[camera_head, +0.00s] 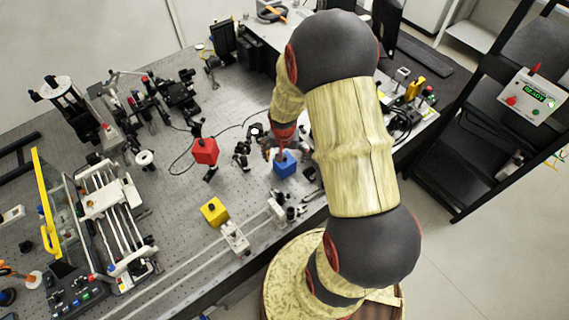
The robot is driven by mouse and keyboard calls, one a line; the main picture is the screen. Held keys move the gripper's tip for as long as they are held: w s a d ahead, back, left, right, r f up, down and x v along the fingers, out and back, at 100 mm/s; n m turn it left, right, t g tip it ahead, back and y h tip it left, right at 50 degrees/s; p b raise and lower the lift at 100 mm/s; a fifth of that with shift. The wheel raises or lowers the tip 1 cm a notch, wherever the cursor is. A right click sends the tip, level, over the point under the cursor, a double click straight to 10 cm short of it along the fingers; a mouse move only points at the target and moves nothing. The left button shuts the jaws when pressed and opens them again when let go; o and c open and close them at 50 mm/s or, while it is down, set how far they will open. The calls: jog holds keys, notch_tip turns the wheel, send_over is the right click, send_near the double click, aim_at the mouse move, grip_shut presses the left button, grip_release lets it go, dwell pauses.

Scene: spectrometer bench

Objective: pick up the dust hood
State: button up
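No object is clearly marked as the dust hood, and I cannot tell which one it is. Three box-shaped covers stand on the perforated bench: a blue one (286,166), a red one (204,151) and a yellow one (214,212). My gripper (281,152) points down right at the top of the blue box. It is small and partly hidden by my own wrist. I cannot tell whether its fingers touch the box or how far apart they are. The red and yellow boxes stand apart from it, to the left.
The bench (240,95) carries several optical mounts around the boxes. A rail assembly (112,215) and a yellow-framed panel (45,205) stand at the left. A monitor (386,28) and keyboard (425,55) are at the back right. A black rack (480,130) stands right of the bench.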

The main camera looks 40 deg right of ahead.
jog(key=shift+f, duration=0.25)
jog(key=shift+c, duration=0.9)
jog(key=c, duration=0.7)
jog(key=shift+c, duration=0.9)
